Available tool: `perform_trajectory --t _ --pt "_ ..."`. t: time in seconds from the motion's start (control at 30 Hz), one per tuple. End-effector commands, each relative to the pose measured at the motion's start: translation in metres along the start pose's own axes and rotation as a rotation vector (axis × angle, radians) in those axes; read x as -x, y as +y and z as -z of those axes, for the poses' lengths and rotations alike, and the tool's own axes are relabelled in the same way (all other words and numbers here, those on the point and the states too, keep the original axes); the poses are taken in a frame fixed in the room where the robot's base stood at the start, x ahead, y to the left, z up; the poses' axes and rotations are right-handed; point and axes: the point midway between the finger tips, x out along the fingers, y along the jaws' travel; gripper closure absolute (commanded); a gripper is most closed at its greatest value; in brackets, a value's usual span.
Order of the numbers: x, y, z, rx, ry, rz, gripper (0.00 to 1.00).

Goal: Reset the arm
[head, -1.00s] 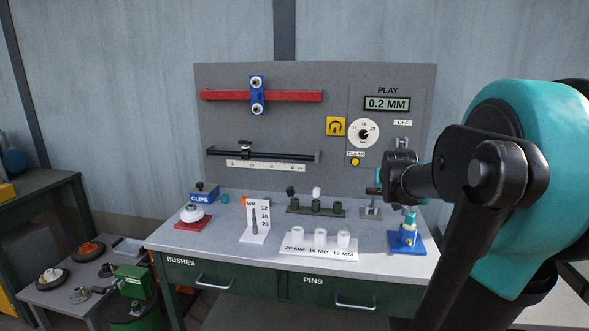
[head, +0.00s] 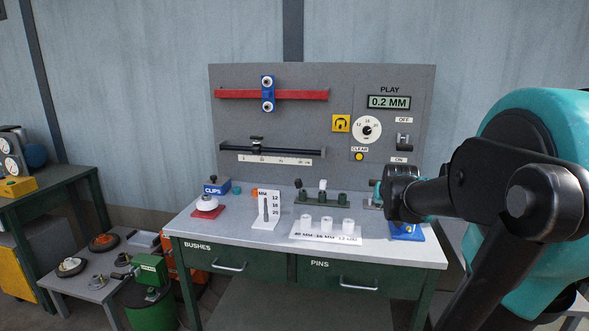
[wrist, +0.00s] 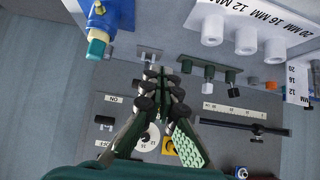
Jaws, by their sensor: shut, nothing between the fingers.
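My arm comes in from the right of the head view, its black wrist joint in front of the right end of the bench. My gripper (wrist: 167,72) shows in the wrist view with its fingertips together and nothing between them. It is above the bench, over the panel side, and apart from the objects around it. In the head view the fingers are mostly hidden behind the wrist.
The grey bench (head: 190,228) carries a blue stand (head: 416,232), partly hidden by my wrist, a white block with three bushes (head: 325,232), a size card (head: 266,209) and a CLIPS box (head: 216,186). The panel (head: 300,130) stands behind. A low side table (head: 90,290) is at left.

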Motion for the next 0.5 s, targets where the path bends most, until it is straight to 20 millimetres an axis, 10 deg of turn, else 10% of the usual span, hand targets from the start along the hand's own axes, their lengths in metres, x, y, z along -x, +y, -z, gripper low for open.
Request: perform_trajectory --t 0.27,0.5 --pt "0.007 -0.021 -0.081 0.031 -0.124 0.032 1.00" --pt "0.029 -0.041 -0.205 0.084 -0.311 0.073 1.00"
